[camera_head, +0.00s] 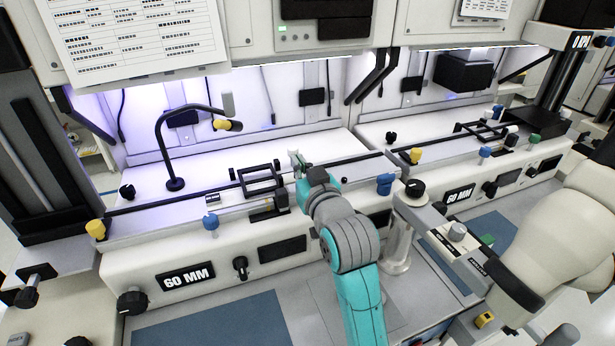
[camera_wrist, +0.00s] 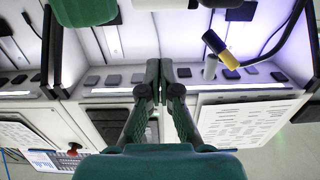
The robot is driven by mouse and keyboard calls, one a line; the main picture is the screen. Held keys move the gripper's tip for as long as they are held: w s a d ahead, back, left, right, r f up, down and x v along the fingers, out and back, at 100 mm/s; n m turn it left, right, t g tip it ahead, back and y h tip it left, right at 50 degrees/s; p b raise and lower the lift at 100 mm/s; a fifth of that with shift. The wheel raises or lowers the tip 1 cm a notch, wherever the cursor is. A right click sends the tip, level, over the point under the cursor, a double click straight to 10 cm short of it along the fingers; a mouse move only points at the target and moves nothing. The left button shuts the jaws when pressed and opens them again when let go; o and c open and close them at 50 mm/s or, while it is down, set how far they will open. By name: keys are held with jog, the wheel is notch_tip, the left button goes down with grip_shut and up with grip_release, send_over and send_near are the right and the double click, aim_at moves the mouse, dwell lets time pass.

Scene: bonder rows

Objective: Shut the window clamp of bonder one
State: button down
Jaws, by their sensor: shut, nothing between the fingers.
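The nearer bonder's long white bench (camera_head: 215,228) stands across the left and middle of the head view. A black window clamp frame (camera_head: 260,178) is on its rail; I cannot tell from here whether it is open or shut. My gripper (camera_head: 297,160) is just right of the frame in the head view, partly hidden by my teal arm. I cannot tell whether it touches the clamp. In the wrist view my gripper (camera_wrist: 161,82) has its dark fingers together, with nothing between them. The clamp cannot be made out in the wrist view.
A gooseneck lamp (camera_head: 172,140) with a yellow-banded head stands left of the clamp. Yellow (camera_head: 95,229) and blue (camera_head: 210,221) knobs line the front. A second bonder with a similar black frame (camera_head: 487,130) is at right. Upper cabinets overhang the bench.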

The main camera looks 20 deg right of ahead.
jog(key=shift+w+f, duration=0.25)
jog(key=shift+f, duration=0.4)
jog(key=shift+w+f, duration=0.25)
jog(key=shift+f, duration=0.4)
jog(key=shift+w+f, duration=0.25)
jog(key=shift+f, duration=0.4)
jog(key=shift+f, duration=0.3)
